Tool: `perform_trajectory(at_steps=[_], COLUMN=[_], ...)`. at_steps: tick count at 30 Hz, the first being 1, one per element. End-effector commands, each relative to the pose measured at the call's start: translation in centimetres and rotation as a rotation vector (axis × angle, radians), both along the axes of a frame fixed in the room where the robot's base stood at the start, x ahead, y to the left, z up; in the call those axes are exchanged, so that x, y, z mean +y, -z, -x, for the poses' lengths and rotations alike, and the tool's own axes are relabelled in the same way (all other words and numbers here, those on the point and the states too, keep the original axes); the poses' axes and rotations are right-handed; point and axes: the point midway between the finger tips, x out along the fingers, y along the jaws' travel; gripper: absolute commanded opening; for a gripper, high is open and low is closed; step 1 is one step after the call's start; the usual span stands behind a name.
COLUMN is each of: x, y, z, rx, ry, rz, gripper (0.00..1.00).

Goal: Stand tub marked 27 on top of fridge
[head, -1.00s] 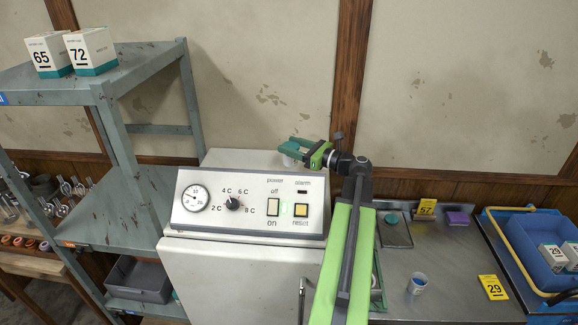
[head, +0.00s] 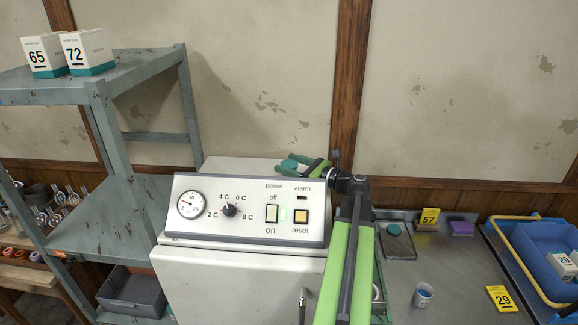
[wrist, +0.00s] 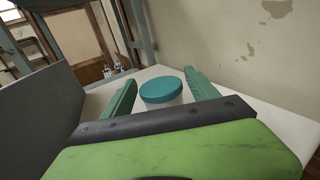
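A small pale tub with a teal lid (wrist: 161,88) stands on the white top of the fridge (wrist: 245,108), behind the control panel; its lid also shows in the head view (head: 288,164). No number on it is readable from here. My gripper (wrist: 160,93) is low over the fridge top, its green fingers on either side of the tub. The fingers look spread, with a narrow gap at the left finger; contact at the right finger is hard to judge. In the head view the panel and my gripper (head: 302,169) hide the tub's lower part.
The fridge's control panel (head: 247,211) rises in front of the tub. A grey shelf rack (head: 140,225) with boxes 65 and 72 stands left. The steel bench (head: 410,268) at right holds an open tub (head: 423,295), yellow tags and a blue crate (head: 530,240). A wall lies close behind.

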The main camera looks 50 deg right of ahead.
Motion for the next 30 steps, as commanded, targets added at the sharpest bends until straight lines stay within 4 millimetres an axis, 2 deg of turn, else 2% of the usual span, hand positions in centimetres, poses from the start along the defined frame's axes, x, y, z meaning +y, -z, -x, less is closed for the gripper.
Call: perform_trajectory(at_steps=[12,14,24,30], x=[0.0,-0.2,-1.8,-2.2], y=[-0.4,-0.3,-0.3,-0.3], z=[0.3,1.4,9.3,11.5], rx=[0.000,0.000,0.000,0.000], ry=[0.000,0.001,0.002,-0.001], rz=[0.000,0.000,0.000,0.000], gripper=[0.74,0.74,0.74,0.74])
